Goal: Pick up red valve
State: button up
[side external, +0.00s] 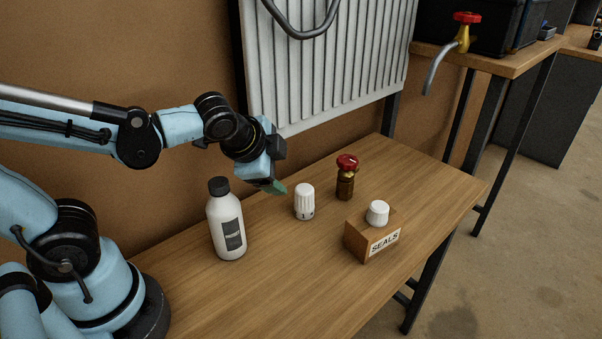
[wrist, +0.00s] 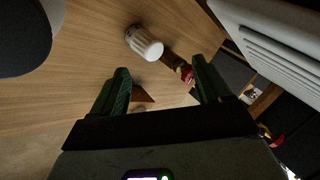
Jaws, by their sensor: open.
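The red valve (side external: 347,163) has a red knob and a brass-coloured neck on a brown cylindrical body. It stands upright on the wooden table, right of the white ribbed knob. In the wrist view the red valve (wrist: 184,71) shows close to the inner side of the right finger and is partly hidden by it. My gripper (side external: 277,188) is over the table, left of the white knob and apart from the valve. In the wrist view my gripper (wrist: 160,70) has its green fingers spread, with nothing held between them.
A white ribbed knob (side external: 305,202) stands between my gripper and the valve. A white bottle (side external: 227,227) stands at left. A wooden SEALS box (side external: 361,242) with a white cap (side external: 378,213) is in front. A radiator (side external: 320,70) rises behind; a red-handled tap (side external: 464,38) is on another bench.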

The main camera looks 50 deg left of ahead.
jog(key=w+d+m+t+y, duration=0.2)
jog(key=w+m, duration=0.3)
jog(key=m, duration=0.5)
jog(key=m+t+y, duration=0.2)
jog(key=m+t, duration=0.1)
jog(key=m, duration=0.8)
send_near(347, 159)
jog(key=shift+x, duration=5.25)
grip_shut()
